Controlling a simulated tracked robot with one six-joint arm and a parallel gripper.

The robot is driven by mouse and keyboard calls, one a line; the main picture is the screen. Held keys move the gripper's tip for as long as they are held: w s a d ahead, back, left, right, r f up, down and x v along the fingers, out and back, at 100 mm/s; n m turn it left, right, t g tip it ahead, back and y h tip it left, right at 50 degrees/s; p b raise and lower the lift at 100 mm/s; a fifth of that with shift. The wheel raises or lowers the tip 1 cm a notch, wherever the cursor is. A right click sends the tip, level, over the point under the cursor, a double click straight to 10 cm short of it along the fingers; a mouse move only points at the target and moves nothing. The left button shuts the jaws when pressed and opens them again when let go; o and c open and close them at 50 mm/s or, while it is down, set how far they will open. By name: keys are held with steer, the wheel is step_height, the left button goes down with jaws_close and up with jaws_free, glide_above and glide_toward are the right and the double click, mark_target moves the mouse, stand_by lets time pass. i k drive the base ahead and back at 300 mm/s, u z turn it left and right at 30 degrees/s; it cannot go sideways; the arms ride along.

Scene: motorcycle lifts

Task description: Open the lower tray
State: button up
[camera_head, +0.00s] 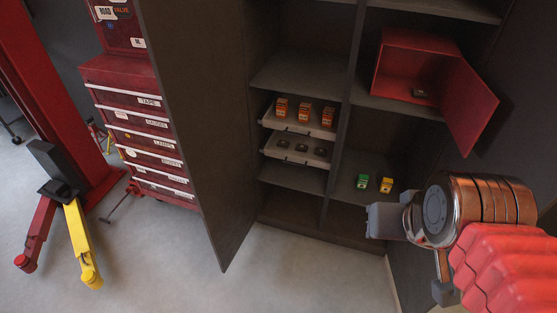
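The upper tray (290,126) is just above and holds three orange-and-white boxes (305,110). Both trays jut slightly toward the front of their bay. My gripper (384,221) is at the lower right, right of and lower in the picture than the lower tray, and clear of it. Its fingers are partly hidden by its own housing, so its opening is unclear. I see nothing held in it.
The cabinet's left door (190,110) stands open. A red box (410,55) with an open door sits on the upper right shelf. A red drawer chest (130,120) and red lift (75,150) are left. The floor in front is clear.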

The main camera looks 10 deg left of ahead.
mark_target(304, 141)
steer(key=u, duration=0.4)
steer(key=i, duration=0.55)
steer(key=u, duration=0.65)
steer(key=i, duration=0.45)
steer(key=u, duration=0.3)
